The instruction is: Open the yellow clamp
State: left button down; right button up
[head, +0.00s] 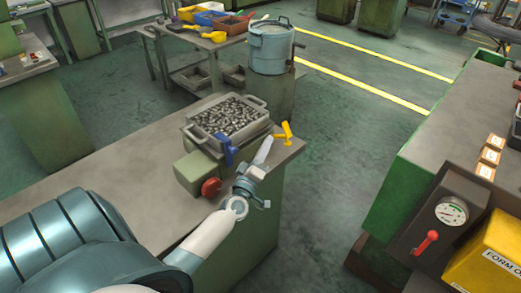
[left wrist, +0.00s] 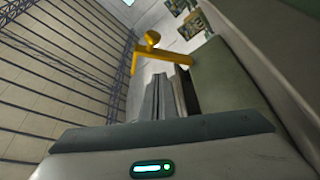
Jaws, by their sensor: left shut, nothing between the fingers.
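The yellow clamp (head: 285,133) stands at the right corner of the workbench, beside the tray of metal parts. Its handle stands up and a short arm sticks out to the left. My left gripper (head: 265,148) is just in front of and to the left of it, with fingers shut and empty. In the left wrist view the yellow clamp (left wrist: 151,47) shows just beyond the tips of the closed fingers (left wrist: 166,85). I cannot tell whether they touch it. My right gripper is not in view.
A metal tray (head: 190,126) full of small parts sits on the workbench (head: 75,187). A blue clamp (head: 226,151) and a red knob (head: 211,187) are close to my left arm. A grey-green drum (head: 270,50) stands behind. Floor to the right of the bench is clear.

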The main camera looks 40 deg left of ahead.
pick_arm(q)
jog(key=w+d+f, duration=0.1)
jog(key=w+d, duration=0.1)
jog(key=shift+w+d+f, duration=0.2)
jog(key=shift+d+f, duration=0.2)
jog(key=shift+f, duration=0.45)
jog(key=shift+r, duration=0.1)
